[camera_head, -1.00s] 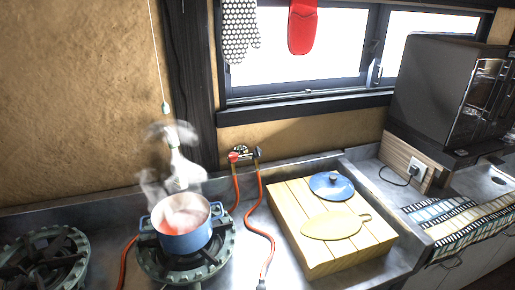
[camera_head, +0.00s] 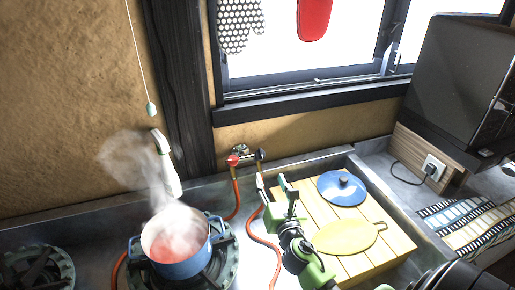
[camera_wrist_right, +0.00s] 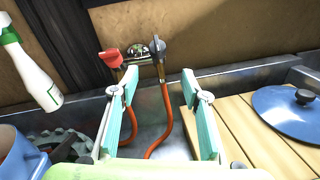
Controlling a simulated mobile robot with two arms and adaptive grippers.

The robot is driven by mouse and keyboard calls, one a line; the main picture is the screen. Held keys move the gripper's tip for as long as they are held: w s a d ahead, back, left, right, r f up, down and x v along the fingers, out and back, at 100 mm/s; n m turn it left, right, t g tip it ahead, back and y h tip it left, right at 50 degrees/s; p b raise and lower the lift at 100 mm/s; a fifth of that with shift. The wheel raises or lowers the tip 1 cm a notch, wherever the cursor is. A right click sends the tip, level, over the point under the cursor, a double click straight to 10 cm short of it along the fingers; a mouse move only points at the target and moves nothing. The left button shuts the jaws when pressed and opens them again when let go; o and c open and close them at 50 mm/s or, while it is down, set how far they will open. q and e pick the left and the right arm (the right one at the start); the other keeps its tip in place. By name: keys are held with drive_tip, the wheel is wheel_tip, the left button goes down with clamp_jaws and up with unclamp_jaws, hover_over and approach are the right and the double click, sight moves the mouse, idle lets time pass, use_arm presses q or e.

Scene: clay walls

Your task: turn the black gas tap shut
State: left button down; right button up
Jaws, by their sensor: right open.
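The black gas tap (camera_head: 260,155) sits on the right end of a small brass gas fitting low on the clay wall, beside the red tap (camera_head: 233,160). In the right wrist view the black tap (camera_wrist_right: 157,46) lies ahead, with its dark knob uppermost; the red tap (camera_wrist_right: 110,57) is to its left. An orange hose (camera_wrist_right: 167,110) hangs below each. My right gripper (camera_head: 273,186) is open and empty, just in front of and below the black tap, not touching it. In the right wrist view its green fingers (camera_wrist_right: 160,80) stand either side of the black tap's line. My left gripper is out of view.
A steaming blue pot (camera_head: 182,262) stands on a burner at left, with a white bottle (camera_head: 165,165) behind it. A slatted wooden board (camera_head: 372,243) with a blue lid (camera_head: 341,187) and a yellow oval piece (camera_head: 344,236) lies right of the gripper. A dark wooden post (camera_head: 181,90) rises left of the taps.

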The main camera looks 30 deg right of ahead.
sight(260, 154)
drive_tip(key=shift+n, duration=0.3)
drive_tip(key=x, duration=0.4)
drive_tip(key=r+p+x, duration=0.1)
drive_tip(key=x, duration=0.1)
drive_tip(key=shift+a, duration=0.15)
drive_tip(key=x, duration=0.6)
drive_tip(key=shift+w, duration=0.35)
drive_tip(key=shift+w+f, duration=0.1)
drive_tip(key=shift+w, duration=0.3)
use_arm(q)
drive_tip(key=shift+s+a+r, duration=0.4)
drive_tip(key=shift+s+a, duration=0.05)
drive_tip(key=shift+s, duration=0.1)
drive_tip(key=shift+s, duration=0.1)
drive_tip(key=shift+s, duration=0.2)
use_arm(e)
drive_tip(key=c, duration=1.2)
